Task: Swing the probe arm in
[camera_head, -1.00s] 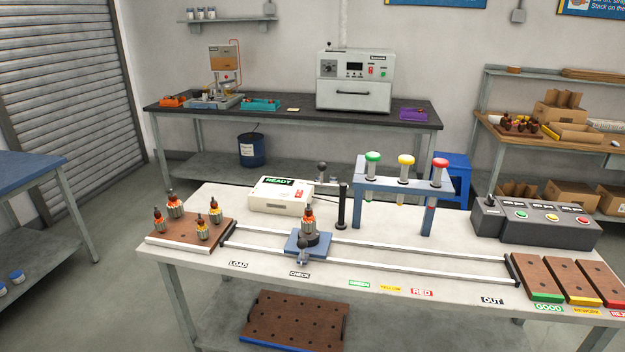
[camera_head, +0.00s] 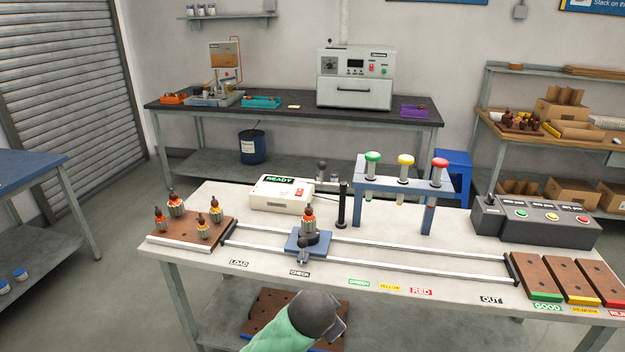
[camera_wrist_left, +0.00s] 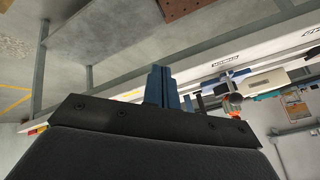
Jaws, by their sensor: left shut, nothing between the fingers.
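The probe arm looks to be the light bar with a dark ball knob (camera_head: 322,166) beside the black post (camera_head: 342,206), swung back behind the carriage. An armature (camera_head: 309,222) stands upright on the blue carriage (camera_head: 296,241) at CHECK, in front of the white READY box (camera_head: 281,194). My left gripper (camera_wrist_left: 161,80) is shut and empty in the left wrist view, apart from the knob. My right gripper is not in view.
Two rails (camera_head: 400,254) run from LOAD to OUT. A brown board (camera_head: 187,232) with several armatures is at the left. A blue frame with three coloured plungers (camera_head: 405,184) stands right of the post. Brown trays (camera_head: 575,280) and a button box (camera_head: 535,220) are at the right.

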